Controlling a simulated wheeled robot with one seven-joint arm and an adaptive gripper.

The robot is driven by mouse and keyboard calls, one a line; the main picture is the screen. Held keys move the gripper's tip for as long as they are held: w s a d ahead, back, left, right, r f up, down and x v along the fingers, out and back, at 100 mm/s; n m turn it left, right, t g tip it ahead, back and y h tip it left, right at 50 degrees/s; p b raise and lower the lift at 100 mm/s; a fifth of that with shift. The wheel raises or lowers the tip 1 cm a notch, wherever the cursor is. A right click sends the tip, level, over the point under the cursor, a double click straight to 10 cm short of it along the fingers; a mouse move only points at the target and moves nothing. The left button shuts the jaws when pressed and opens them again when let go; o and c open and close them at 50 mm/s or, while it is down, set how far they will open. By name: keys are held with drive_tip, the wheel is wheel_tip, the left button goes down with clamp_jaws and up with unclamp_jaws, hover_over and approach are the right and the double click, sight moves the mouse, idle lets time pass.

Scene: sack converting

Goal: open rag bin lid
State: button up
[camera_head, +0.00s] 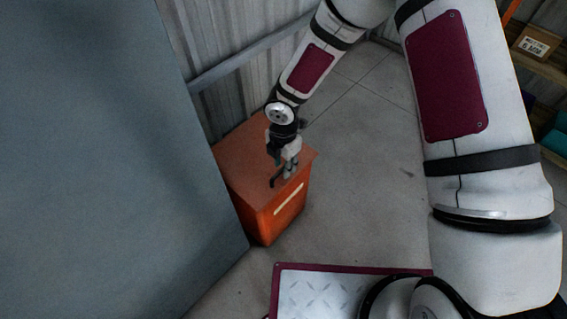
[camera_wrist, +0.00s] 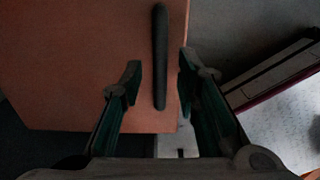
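The rag bin (camera_head: 278,212) is an orange box standing on the floor beside the grey panel. Its flat lid (camera_head: 240,150) is down on the box. In the wrist view the lid (camera_wrist: 75,65) fills the upper left, with a dark bar handle (camera_wrist: 160,60) near its edge. The handle also shows in the head view (camera_head: 278,176). My gripper (camera_wrist: 158,82) is open, with one finger on each side of the handle's near end and visible gaps between. In the head view my gripper (camera_head: 284,172) is over the lid's front part. I cannot tell its exact height above the lid.
A large grey panel (camera_head: 100,160) stands close on the left of the bin. A corrugated wall (camera_head: 225,50) with a rail is behind it. Shelves with a cardboard box (camera_head: 535,42) are at the far right. The floor (camera_head: 365,140) right of the bin is clear.

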clamp_jaws()
drive_tip(key=shift+r, duration=0.1)
